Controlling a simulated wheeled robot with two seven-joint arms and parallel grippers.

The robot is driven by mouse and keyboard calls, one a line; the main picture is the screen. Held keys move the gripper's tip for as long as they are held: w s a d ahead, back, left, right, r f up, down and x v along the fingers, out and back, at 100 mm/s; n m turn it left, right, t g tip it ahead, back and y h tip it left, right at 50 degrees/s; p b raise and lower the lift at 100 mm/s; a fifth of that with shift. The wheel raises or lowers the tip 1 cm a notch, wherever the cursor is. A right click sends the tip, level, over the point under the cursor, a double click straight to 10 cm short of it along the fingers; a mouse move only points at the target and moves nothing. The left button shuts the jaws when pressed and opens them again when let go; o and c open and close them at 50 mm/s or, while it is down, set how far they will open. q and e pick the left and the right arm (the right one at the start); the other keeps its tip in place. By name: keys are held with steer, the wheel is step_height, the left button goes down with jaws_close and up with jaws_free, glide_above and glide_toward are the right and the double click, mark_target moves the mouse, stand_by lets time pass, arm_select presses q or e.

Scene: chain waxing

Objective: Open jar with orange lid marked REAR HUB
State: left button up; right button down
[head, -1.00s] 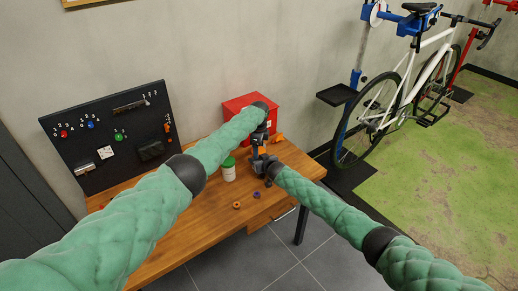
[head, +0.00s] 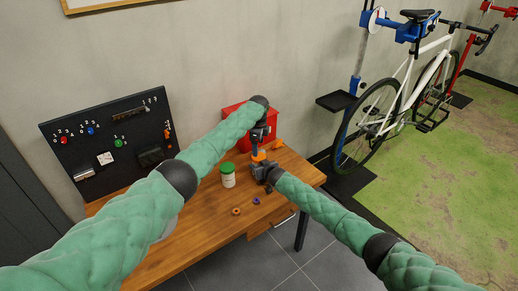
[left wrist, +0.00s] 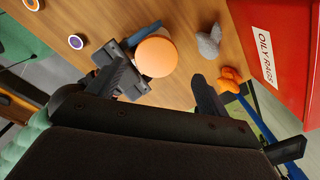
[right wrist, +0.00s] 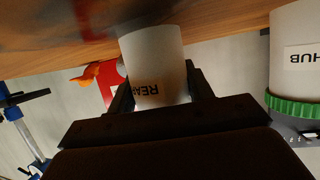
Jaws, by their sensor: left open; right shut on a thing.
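The jar with the orange lid stands at the bench's right part. The lid (head: 259,156) shows in the head view just below my left gripper (head: 258,140). In the left wrist view the round orange lid (left wrist: 156,57) lies ahead of the open left fingers (left wrist: 165,84), nearer the left one, and looks apart from both. My right gripper (head: 264,172) is shut on the white jar body (right wrist: 155,58). Its label reads REAR, upside down in the right wrist view; the rest of the label is hidden. The lid is on the jar as far as I can see.
A white jar with a green lid (head: 228,174) stands to the left; its label shows HUB in the right wrist view (right wrist: 300,58). A red oily rags box (left wrist: 278,45) is behind. Grey (left wrist: 208,42) and orange (left wrist: 230,80) lumps lie near. Two small rings (head: 236,211) lie in front.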

mark_target(259, 156)
arm_select(q)
steer(key=shift+w+a+r+t+y, duration=0.15)
steer(key=shift+w+a+r, duration=0.2)
steer(key=shift+a+r, duration=0.2)
steer(key=shift+w+a+r+t+y, duration=0.15)
steer(key=shift+w+a+r, duration=0.15)
steer(key=shift+a+r, duration=0.25)
steer(key=shift+r+m, duration=0.3)
steer(key=shift+s+d+f+m, duration=0.1)
steer(key=shift+s+d+m, duration=0.65)
steer(key=shift+d+m, duration=0.1)
steer(key=shift+s+d+m, duration=0.15)
steer(key=shift+d+m, duration=0.2)
steer(key=shift+d, duration=0.05)
steer(key=shift+f, duration=3.95)
steer(key=c, duration=1)
steer(key=shift+n, duration=1.5)
